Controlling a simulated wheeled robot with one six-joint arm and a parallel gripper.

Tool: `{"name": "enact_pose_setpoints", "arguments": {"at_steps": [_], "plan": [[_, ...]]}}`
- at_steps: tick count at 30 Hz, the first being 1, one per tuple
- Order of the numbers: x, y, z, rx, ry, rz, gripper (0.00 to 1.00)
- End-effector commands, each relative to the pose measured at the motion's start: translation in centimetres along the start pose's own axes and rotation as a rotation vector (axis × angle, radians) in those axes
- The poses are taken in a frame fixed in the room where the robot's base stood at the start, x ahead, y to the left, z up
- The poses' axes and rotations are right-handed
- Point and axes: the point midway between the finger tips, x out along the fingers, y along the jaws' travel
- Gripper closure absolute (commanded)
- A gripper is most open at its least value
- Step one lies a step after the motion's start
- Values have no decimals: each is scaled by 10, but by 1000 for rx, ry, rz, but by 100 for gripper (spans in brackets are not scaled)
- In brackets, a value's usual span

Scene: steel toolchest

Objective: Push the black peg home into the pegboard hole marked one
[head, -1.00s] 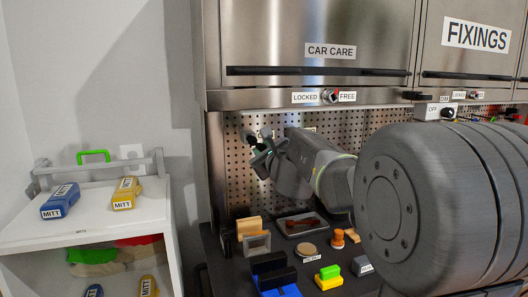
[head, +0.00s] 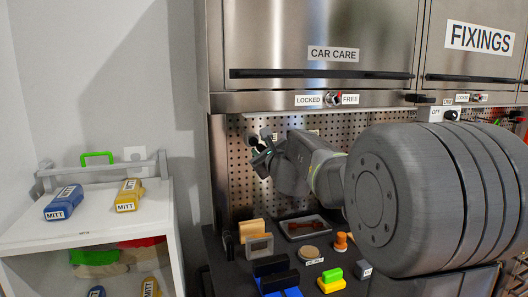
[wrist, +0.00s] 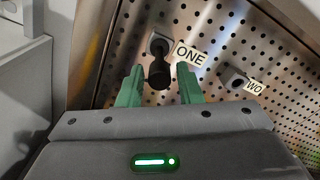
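The black peg (wrist: 159,72) sticks out from a grey collar (wrist: 158,43) beside the label ONE (wrist: 190,54) in the wrist view. Its rounded outer end points toward me. My gripper (wrist: 159,93) is open, with its green fingers on either side of the peg's end and a visible gap on each side. Whether anything touches the peg, and how deep it sits, I cannot tell. In the head view my gripper (head: 262,157) is at the pegboard (head: 240,180), in front of the peg's place.
A steel edge runs along the board's left. Below, the dark bench holds blocks, a tray (head: 302,228) and an orange stamp-like piece (head: 341,242). A white cart (head: 90,225) stands at left.

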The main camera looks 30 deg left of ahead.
Motion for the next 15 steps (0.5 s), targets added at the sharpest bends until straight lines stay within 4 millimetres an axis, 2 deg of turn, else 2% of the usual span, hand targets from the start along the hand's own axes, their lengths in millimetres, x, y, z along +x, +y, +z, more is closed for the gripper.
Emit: {"name": "enact_pose_setpoints", "arguments": {"at_steps": [2,11,15], "plan": [[0,0,0,0,0,0,53],[-1,0,-1,0,1,1,53],[-11,0,0,0,-1,-1,53]]}}
